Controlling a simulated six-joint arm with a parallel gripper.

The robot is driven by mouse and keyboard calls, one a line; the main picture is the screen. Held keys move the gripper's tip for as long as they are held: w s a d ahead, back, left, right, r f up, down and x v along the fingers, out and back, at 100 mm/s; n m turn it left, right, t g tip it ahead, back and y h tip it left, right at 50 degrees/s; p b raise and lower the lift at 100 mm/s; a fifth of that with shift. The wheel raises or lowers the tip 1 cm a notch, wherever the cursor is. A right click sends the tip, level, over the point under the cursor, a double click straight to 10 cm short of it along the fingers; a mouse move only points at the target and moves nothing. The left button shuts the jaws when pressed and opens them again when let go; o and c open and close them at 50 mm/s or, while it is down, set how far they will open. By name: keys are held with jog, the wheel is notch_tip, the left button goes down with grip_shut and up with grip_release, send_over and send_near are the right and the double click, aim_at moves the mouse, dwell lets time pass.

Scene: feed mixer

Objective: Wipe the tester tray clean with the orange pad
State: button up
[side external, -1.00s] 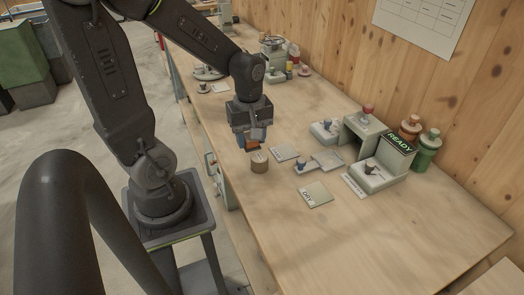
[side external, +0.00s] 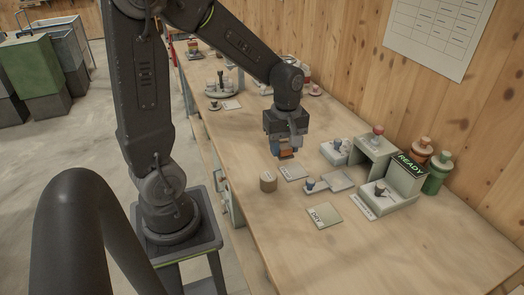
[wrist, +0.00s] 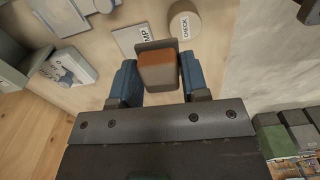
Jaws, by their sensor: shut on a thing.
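My gripper (side external: 286,152) is shut on the orange pad (side external: 287,155), a small block held above the table near the card beside the round wooden block. In the wrist view the pad (wrist: 157,72) sits between my two blue fingers (wrist: 158,84), with a dark plate at its far edge. The tester tray, which I take to be the flat grey plate (side external: 338,181), lies to the right and nearer the camera, with a knob at its left end. Any residue on it is too small to tell. The pad is apart from it.
The round CHECK block (wrist: 184,22) and a card ending in "MP" (wrist: 133,38) are close by. A DRY card (side external: 324,215) lies nearer the camera. The READY sign (side external: 410,163), grey knobbed units and bottles (side external: 438,173) stand right.

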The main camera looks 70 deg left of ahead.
jog(key=w+d, duration=0.2)
jog(key=w, duration=0.5)
send_near(344, 187)
jog(key=shift+f, duration=2.75)
jog(key=shift+a+f, duration=0.25)
jog(key=shift+f, duration=0.6)
jog(key=shift+a, duration=2.85)
jog(key=shift+d, duration=3.15)
notch_tip(344, 187, up, 8)
jog(key=shift+a, duration=0.1)
